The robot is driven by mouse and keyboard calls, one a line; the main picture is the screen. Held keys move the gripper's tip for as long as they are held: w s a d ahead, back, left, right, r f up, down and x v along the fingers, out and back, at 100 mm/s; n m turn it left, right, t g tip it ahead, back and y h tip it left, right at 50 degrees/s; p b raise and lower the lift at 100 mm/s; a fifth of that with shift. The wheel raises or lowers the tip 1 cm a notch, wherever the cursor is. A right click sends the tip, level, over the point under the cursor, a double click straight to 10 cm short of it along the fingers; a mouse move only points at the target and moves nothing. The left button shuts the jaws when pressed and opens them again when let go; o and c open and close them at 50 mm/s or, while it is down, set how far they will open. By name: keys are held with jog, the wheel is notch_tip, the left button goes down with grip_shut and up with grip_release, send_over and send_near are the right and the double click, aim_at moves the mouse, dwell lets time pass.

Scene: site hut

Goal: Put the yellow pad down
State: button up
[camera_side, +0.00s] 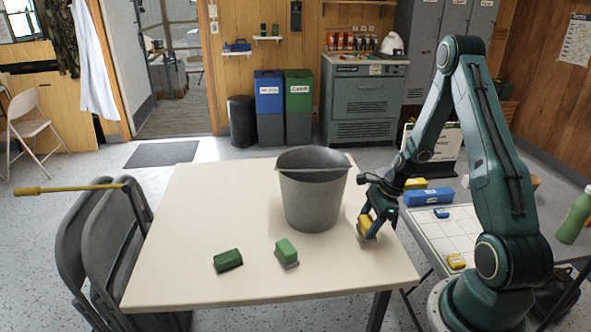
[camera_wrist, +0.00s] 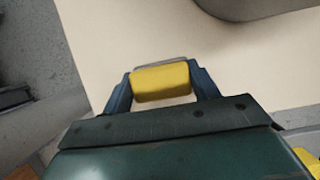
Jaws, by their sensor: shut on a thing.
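The yellow pad (camera_wrist: 160,82) is between the two fingers of my gripper (camera_wrist: 160,88), which is shut on it. A thin grey layer shows along the pad's far edge in the wrist view. In the side view the yellow pad (camera_side: 366,226) is held low at the right edge of the cream table (camera_side: 190,230), with my gripper (camera_side: 368,222) pointing down. I cannot tell whether the pad touches the tabletop.
A grey bucket (camera_side: 313,195) stands on the table just left of my gripper. Two green pads (camera_side: 228,260) (camera_side: 287,252) lie near the front. A side table (camera_side: 440,232) at right carries a blue box (camera_side: 428,197) and another yellow pad (camera_side: 456,261). The table's left part is clear.

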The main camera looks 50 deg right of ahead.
jog(key=shift+f, duration=1.3)
jog(key=shift+f, duration=0.2)
jog(key=o, duration=1)
jog(key=shift+c, duration=0.2)
jog(key=shift+r, duration=0.2)
jog(key=v, duration=1.2)
